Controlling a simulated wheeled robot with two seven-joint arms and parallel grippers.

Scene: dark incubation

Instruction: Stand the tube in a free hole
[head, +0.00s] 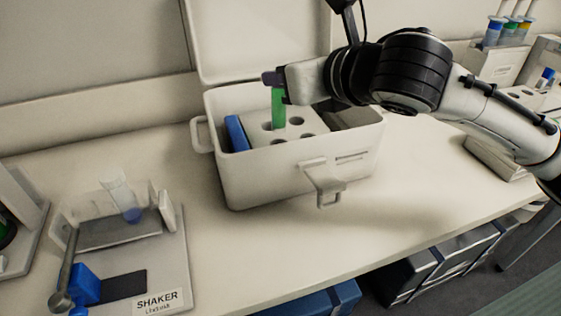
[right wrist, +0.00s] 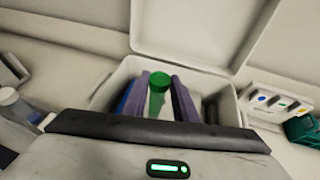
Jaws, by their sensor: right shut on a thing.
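A green tube (head: 278,110) stands roughly upright over the white rack inside the white box. My right gripper (head: 274,79) is shut on the tube near its top, reaching in from the right. In the right wrist view the tube's green cap (right wrist: 159,79) shows between the purple fingers (right wrist: 160,100). The rack (head: 282,137) has several round holes, and those in sight look empty. The tube's lower end meets the rack's top in the picture; I cannot tell whether it is in a hole or above it. My left gripper is not in view.
The white box (head: 240,180) has its lid (head: 255,40) open at the back. A blue block (head: 236,133) stands left of the rack inside it. A shaker (head: 115,250) holding a clear tube is at the left. Racks with coloured caps (head: 497,62) stand at the far right.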

